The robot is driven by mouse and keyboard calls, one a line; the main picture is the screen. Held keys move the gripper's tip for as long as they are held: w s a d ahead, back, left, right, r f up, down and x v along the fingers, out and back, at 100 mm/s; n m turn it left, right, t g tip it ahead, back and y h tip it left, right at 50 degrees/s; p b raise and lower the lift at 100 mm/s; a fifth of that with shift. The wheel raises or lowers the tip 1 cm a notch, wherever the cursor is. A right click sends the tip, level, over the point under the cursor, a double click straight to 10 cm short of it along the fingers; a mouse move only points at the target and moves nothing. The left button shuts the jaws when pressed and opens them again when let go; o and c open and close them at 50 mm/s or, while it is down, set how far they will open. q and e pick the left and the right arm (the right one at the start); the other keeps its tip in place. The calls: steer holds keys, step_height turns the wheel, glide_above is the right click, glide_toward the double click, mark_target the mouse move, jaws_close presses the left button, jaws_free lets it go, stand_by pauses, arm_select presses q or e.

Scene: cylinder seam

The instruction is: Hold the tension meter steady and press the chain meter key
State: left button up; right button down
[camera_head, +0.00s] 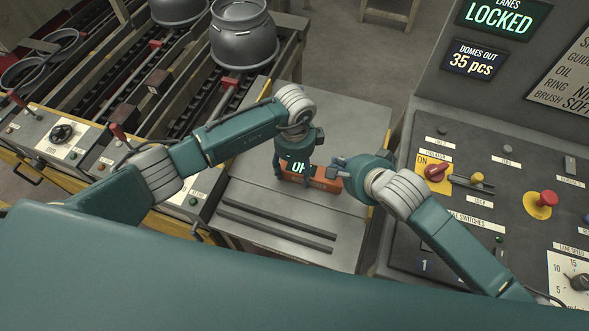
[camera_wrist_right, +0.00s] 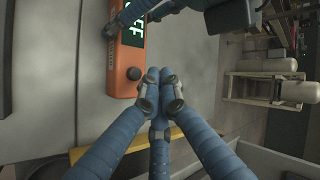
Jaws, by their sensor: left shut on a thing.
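The orange tension meter (camera_head: 327,184) lies on the grey table; its display (camera_head: 299,167) glows green and is partly hidden, reading "OF" here and "FF" in the right wrist view. My left gripper (camera_head: 292,172) is shut on the meter's left part from above. In the right wrist view the meter (camera_wrist_right: 124,55) has a dark round key (camera_wrist_right: 134,73) near its close end. My right gripper (camera_wrist_right: 156,88) is shut and empty, its fingertips together just right of and below the key in that picture. In the head view, my right gripper (camera_head: 342,164) is over the meter's right end.
Two dark bars (camera_head: 275,228) lie on the table in front of the meter. A control panel (camera_head: 500,190) with knobs and a red button stands at the right. Conveyor rails with a metal pot (camera_head: 243,40) are at the back left.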

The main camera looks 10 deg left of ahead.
steer(key=shift+f, duration=1.15)
steer(key=shift+f, duration=0.1)
stand_by(0.5)
steer(key=shift+f, duration=0.3)
steer(key=shift+f, duration=0.25)
stand_by(0.5)
steer(key=shift+r, duration=0.7)
steer(key=shift+r, duration=0.1)
step_height(320, 180, up, 6)
steer(key=shift+f, duration=0.1)
stand_by(0.3)
